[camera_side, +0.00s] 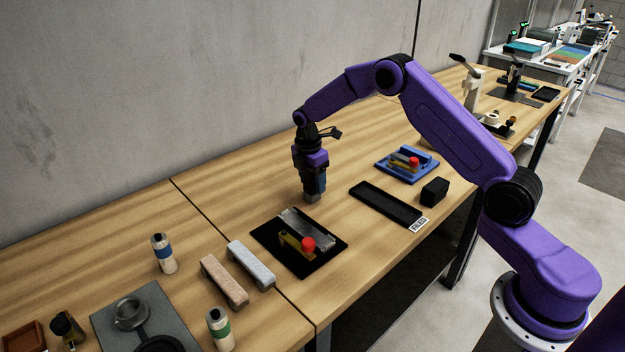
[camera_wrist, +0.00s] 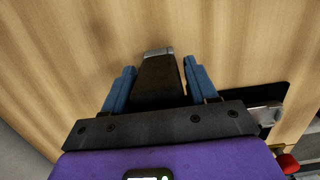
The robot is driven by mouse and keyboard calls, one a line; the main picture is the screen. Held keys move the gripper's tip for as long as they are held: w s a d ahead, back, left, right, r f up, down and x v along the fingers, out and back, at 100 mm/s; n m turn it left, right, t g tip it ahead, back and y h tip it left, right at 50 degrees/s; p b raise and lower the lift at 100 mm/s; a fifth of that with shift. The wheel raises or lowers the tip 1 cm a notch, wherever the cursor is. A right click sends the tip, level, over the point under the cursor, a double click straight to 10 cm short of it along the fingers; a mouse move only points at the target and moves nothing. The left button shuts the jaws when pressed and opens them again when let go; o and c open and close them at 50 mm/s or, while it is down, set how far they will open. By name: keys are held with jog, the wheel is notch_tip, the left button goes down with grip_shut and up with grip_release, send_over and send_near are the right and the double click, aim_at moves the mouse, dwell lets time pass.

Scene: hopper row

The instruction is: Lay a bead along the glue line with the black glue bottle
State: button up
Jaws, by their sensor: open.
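My gripper (camera_side: 313,196) points straight down over the bench, behind the black mat. In the wrist view its two blue fingers (camera_wrist: 159,82) stand apart. A black piece with a grey end (camera_wrist: 158,80) lies between them, with a gap on each side. I cannot tell whether it is the glue bottle. A dark bottle-like thing with an olive part (camera_side: 67,327) is at the lower left of the side view, far from my gripper. I cannot make out a glue line. The black mat (camera_side: 268,249) carries a grey plate and a yellow clamp with a red knob.
A bottle with a blue band (camera_side: 163,254), one with a green band (camera_side: 219,329) and two long blocks (camera_side: 224,281) stand at left. A blue tray (camera_side: 387,172) with a red-knobbed clamp, a black tray (camera_side: 383,205) and a black block (camera_side: 434,192) are at right.

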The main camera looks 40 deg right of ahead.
jog(key=shift+r, duration=0.15)
dwell(0.4)
jog(key=shift+r, duration=1.2)
jog(key=c, duration=0.8)
jog(key=shift+c, duration=0.2)
jog(key=shift+r, duration=0.1)
jog(key=shift+r, duration=2.95)
